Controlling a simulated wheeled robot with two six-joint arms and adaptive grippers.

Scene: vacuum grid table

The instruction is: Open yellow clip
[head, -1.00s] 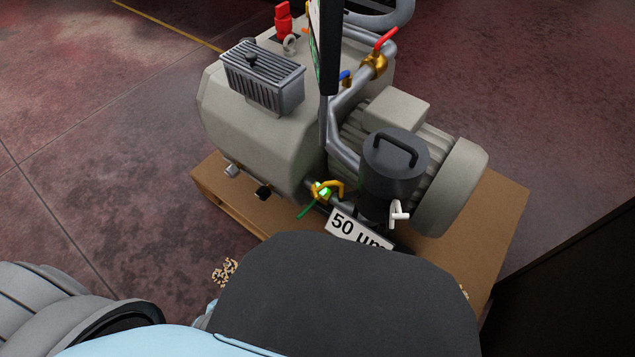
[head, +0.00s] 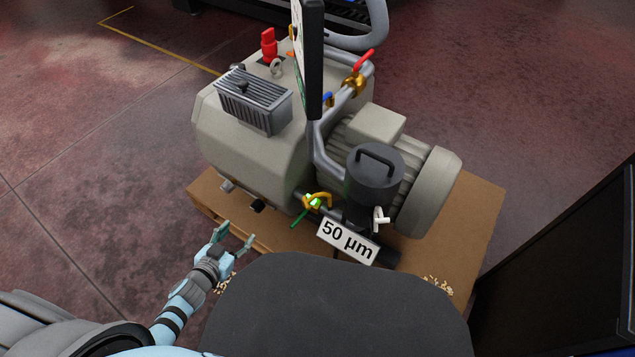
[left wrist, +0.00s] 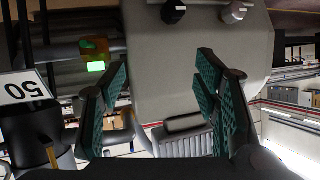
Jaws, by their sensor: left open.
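The yellow clip (head: 320,198) sits low on the pump, by a pipe left of the black canister, with a bright green patch and a green strip beside it. In the left wrist view the clip (left wrist: 97,45) is small and dark at the upper left, above a bright green patch. My left gripper (head: 234,237) is open and empty, to the left of and lower than the clip, apart from it. Its two teal-padded fingers (left wrist: 161,68) show spread in the left wrist view, with the pump body beyond them. My right gripper is not in view.
The grey pump (head: 235,140) stands on a brown pallet (head: 455,250). A "50 µm" sign (head: 347,240) and a black canister (head: 374,178) stand right of the clip. A dark cabinet (head: 560,270) is at the right. Floor at the left is clear.

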